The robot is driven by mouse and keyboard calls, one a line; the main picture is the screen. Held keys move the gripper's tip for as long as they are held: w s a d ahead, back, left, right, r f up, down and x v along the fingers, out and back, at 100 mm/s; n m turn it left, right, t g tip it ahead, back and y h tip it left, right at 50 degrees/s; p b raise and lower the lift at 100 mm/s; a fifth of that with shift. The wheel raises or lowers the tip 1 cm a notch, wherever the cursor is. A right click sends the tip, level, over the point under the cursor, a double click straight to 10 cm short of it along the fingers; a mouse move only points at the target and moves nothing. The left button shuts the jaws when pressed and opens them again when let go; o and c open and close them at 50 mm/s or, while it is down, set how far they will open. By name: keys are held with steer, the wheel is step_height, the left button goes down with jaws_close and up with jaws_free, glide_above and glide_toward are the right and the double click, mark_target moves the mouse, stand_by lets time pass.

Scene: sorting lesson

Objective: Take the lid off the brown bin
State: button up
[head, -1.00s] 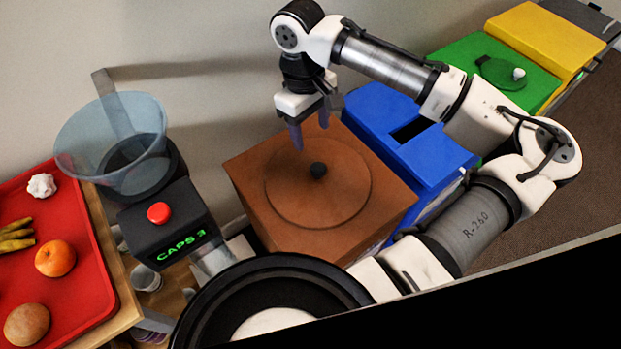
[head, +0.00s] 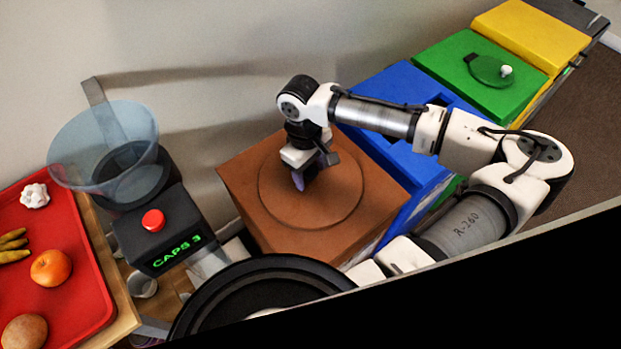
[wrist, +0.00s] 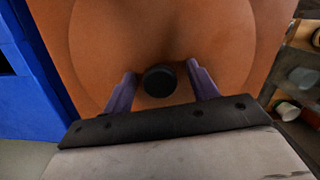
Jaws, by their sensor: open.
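The brown bin (head: 353,247) stands in the middle of the head view. Its round brown lid (head: 340,205) lies flat on top. The lid's dark knob (wrist: 160,81) shows in the wrist view, between the two purple fingers of my gripper (wrist: 162,88), with a gap on each side. My gripper (head: 303,183) also shows in the head view, low over the lid's middle, where it hides the knob. The gripper is open and holds nothing.
A blue bin (head: 405,165) stands right beside the brown one, with green (head: 450,60) and yellow (head: 530,35) bins beyond. At left are a black machine with a red button (head: 153,220), a clear bowl (head: 105,145) and a red tray (head: 75,290) with food.

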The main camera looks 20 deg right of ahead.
steer(key=shift+c, duration=0.2)
steer(key=c, duration=1.1)
steer(key=shift+r, duration=0.15)
